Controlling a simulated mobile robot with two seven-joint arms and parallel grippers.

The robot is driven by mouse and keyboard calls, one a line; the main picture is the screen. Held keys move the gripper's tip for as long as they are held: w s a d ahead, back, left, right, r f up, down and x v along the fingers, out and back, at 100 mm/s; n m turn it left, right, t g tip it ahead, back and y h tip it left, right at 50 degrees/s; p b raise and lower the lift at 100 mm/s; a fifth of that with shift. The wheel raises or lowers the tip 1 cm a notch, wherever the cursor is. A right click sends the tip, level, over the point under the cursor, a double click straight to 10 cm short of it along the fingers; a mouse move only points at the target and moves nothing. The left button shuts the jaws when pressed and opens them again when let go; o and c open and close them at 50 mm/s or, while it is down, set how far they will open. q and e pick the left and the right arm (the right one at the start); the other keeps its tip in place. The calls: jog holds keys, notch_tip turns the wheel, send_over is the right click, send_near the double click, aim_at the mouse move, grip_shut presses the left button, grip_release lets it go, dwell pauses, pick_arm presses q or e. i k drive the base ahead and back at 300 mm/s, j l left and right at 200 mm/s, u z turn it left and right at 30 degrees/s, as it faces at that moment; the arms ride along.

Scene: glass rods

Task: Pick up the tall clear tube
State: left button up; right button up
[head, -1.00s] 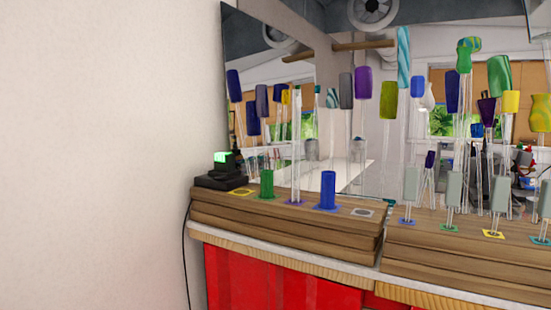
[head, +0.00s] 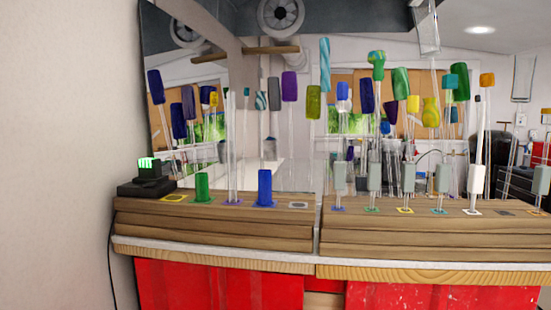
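The tall clear tube (head: 232,150) stands upright on the left wooden block, on a purple-marked spot between a short green cylinder (head: 201,187) and a short blue cylinder (head: 265,188). It is transparent and thin, and its upper part overlaps the reflective panel behind it. Neither of my grippers is in the head view.
A black device with a green display (head: 147,178) sits at the block's left end, close to the wall. The right wooden block (head: 430,232) holds several rods with grey and white holders. Red cabinet fronts (head: 220,285) are below. Many coloured-top rods show behind.

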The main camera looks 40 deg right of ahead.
aim_at(231, 96)
jog(key=z, duration=1.3)
